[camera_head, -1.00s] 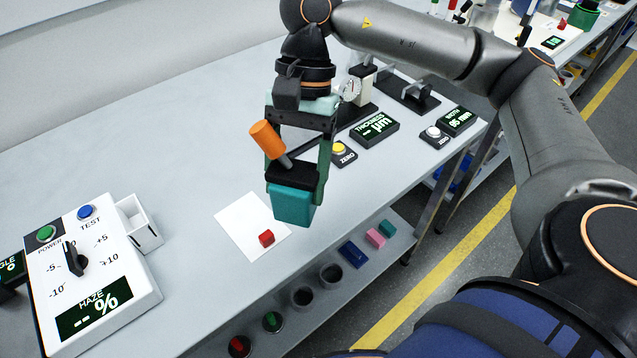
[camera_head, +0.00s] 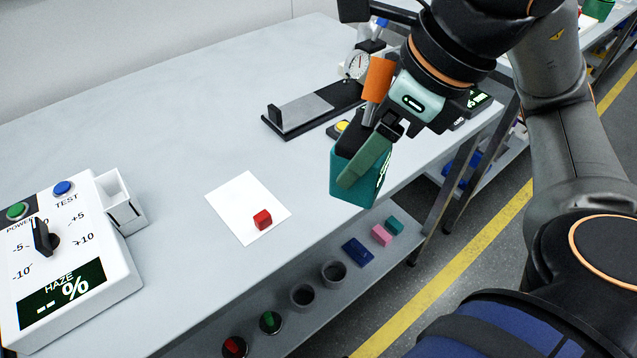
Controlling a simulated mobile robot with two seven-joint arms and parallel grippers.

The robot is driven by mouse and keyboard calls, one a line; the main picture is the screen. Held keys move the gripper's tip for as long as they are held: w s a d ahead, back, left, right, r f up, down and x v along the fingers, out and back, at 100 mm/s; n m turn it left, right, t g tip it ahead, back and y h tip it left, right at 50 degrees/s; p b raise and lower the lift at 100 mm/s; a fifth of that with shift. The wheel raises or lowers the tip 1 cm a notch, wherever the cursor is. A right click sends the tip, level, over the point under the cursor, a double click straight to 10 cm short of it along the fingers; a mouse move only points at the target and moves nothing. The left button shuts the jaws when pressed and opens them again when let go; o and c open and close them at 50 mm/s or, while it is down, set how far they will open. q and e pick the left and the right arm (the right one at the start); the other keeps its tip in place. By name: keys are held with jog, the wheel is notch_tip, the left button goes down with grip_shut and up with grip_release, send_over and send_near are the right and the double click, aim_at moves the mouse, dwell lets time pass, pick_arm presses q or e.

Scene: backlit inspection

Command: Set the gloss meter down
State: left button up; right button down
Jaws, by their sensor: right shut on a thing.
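My right gripper (camera_head: 372,160) is shut on a teal block-shaped device with a dark top, which I take to be the gloss meter (camera_head: 347,193). An orange cylinder (camera_head: 378,79) sticks up beside the jaws, on a short grey rod. The gripper holds the device tilted, above the front edge of the bench and apart from its top. The near finger hides part of the device. My left gripper is not in view.
A white sheet (camera_head: 235,195) with a red block (camera_head: 262,219) lies on the bench (camera_head: 150,150). A haze meter (camera_head: 100,275) stands at left. A black gauge stand (camera_head: 310,108) is behind the gripper. The lower shelf (camera_head: 300,325) holds cups and small blocks. The bench's back left is clear.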

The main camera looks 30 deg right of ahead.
jog(key=shift+d, duration=0.1)
jog(key=shift+w+d+f+m+p, duration=0.1)
jog(key=shift+w+f+m+p, duration=0.15)
jog(key=shift+w+p, duration=0.2)
jog(key=shift+w+d+f+p, duration=0.1)
jog(key=shift+w+d+p, duration=0.1)
jog(key=shift+w+p, duration=0.55)
jog(key=w+d+f+p, duration=0.1)
jog(key=w+f, duration=0.2)
jog(key=f, duration=0.1)
jog(key=w+f+p, duration=0.1)
jog(key=w+f, duration=0.3)
jog(key=w+d+f, duration=0.1)
jog(key=w+f, duration=0.3)
jog(key=shift+d+f+p, duration=0.2)
jog(key=shift+d+p, duration=0.1)
jog(key=shift+p, duration=0.1)
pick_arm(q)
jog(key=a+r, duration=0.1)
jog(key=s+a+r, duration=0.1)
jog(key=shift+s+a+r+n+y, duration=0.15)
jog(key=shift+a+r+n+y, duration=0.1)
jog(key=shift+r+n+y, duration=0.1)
pick_arm(e)
jog(key=shift+w, duration=0.1)
